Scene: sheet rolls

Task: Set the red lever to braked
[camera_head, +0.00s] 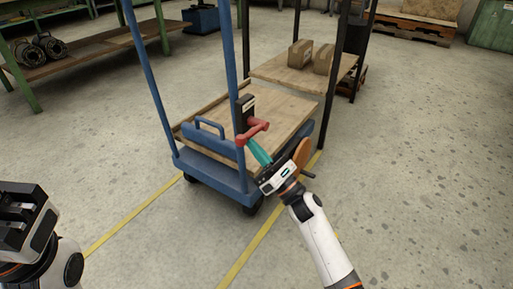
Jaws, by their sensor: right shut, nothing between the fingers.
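The red lever (255,131) sits by the near right blue post of a blue cart (215,170) with a wooden deck, below a dark upright piece with a pale label. The lever slants up to the right, with a thicker red end at its lower left. My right gripper (253,145) has teal fingers, shut and empty, with their tips close under the lever. I cannot tell whether they touch it. My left gripper (22,212) is at the lower left edge, far from the cart. Its finger gap is not clear.
A second cart with a wooden deck (285,76) stands behind, carrying cardboard boxes (300,54). A green-framed workbench (90,50) is at the upper left. Yellow floor lines (135,218) run beside the cart. Concrete floor at the right (430,150) is clear.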

